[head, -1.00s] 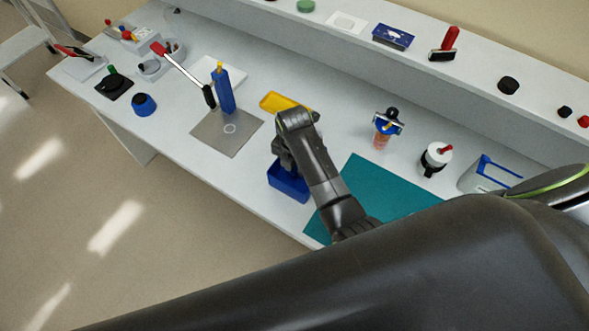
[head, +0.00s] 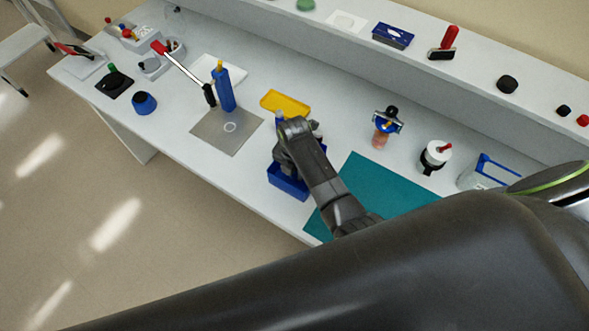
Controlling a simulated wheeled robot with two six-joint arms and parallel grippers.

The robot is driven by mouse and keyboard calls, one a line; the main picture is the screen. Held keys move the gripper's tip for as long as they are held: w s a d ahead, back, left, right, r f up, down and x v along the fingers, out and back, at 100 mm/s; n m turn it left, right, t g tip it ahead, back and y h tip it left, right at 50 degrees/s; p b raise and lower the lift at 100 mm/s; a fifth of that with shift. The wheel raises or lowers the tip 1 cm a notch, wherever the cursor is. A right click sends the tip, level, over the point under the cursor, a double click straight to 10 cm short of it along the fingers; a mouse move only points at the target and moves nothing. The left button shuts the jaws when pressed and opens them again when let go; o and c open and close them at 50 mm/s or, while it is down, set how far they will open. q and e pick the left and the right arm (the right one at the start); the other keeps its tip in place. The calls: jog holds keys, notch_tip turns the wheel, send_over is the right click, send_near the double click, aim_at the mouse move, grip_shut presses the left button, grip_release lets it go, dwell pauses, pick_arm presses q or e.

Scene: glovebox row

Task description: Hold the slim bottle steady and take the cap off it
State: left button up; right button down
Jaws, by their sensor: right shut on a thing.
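My right gripper (head: 283,160) is over the blue open box (head: 289,187) near the table's front edge, its jaws pointing down and mostly hidden by my own wrist. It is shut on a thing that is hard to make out. A small pale blue piece (head: 280,115) shows just behind the gripper; I cannot tell whether it belongs to a bottle. A slim, upright blue thing with a yellow top (head: 225,92) stands at the back of the grey plate (head: 222,138), apart from the gripper. I cannot tell which is the slim bottle. My left gripper is out of view.
A yellow tray (head: 286,103) lies behind the gripper. A teal mat (head: 362,192) is to its right. A red-and-white stick with a black end (head: 184,68) reaches beside the blue upright thing. A raised shelf runs along the back. My dark arm covers the lower right.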

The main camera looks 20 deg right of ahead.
jog(key=c, duration=1.1)
grip_release()
jog(key=shift+s, duration=0.1)
jog(key=shift+c, duration=0.2)
notch_tip(320, 180, up, 13)
jog(key=shift+r, duration=0.15)
jog(key=shift+a, duration=0.1)
